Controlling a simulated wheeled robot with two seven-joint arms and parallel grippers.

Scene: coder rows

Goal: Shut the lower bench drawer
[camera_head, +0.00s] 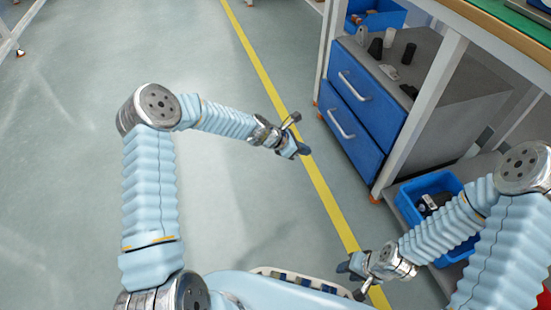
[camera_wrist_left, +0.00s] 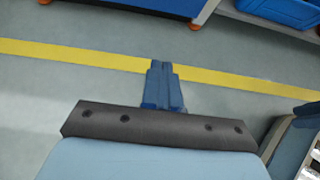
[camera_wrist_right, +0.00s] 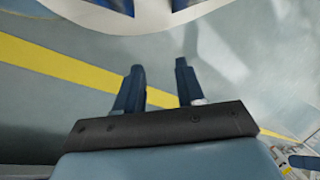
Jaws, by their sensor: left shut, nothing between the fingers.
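The bench drawer unit has a blue upper drawer (camera_head: 373,88) and a blue lower drawer (camera_head: 345,128), each with a pale bar handle. Both fronts look about level with each other, and I see no open gap at the lower one. My left gripper (camera_head: 303,152) is shut and empty over the floor, left of the lower drawer and apart from it. Its fingers meet in the left wrist view (camera_wrist_left: 161,66). My right gripper (camera_head: 344,268) is low, near my base and apart from the drawers. In the right wrist view (camera_wrist_right: 160,68) its fingers stand apart with nothing between them.
A white bench leg (camera_head: 425,110) stands at the right of the drawers. A blue bin (camera_head: 408,205) with small parts sits on the low shelf. Several small items stand on the drawer unit's grey top (camera_head: 425,70). The floor around the yellow line (camera_head: 262,72) is clear.

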